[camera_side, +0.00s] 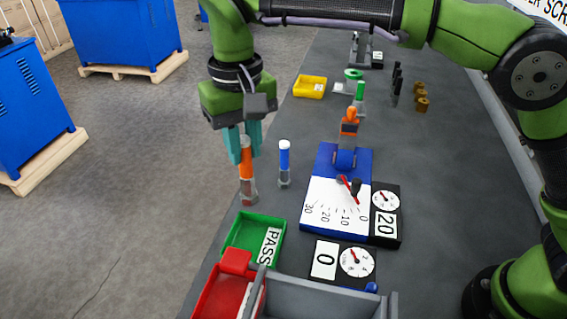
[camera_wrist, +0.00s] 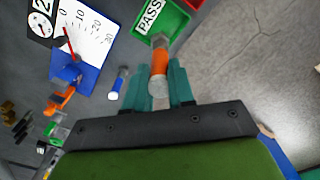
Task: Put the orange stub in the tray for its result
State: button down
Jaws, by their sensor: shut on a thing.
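My gripper (camera_side: 244,152) points down, its teal fingers shut on the orange stub (camera_side: 246,158). The stub is upright, with a pale top and a greyish lower end (camera_side: 248,190) just over or on the bench; I cannot tell if it touches. In the wrist view the stub (camera_wrist: 160,62) lies between the fingers (camera_wrist: 160,92). The green tray (camera_side: 238,231), labelled PASS, is just in front of the stub and looks empty. A red tray (camera_side: 213,300) is nearer the camera, its label hidden. A yellow tray (camera_side: 296,86) stands further back.
Another card (camera_side: 325,260) reads 0. A grey bin (camera_side: 320,295) is at the front. The bench's left edge is close.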

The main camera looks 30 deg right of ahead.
notch_tip(320, 180, down, 14)
dwell(0.6)
jog(key=shift+w+d, duration=0.1)
jog(key=shift+f, duration=0.2)
jog(key=c, duration=1)
grip_release()
jog(key=shift+o, duration=0.2)
jog(key=shift+r, duration=0.15)
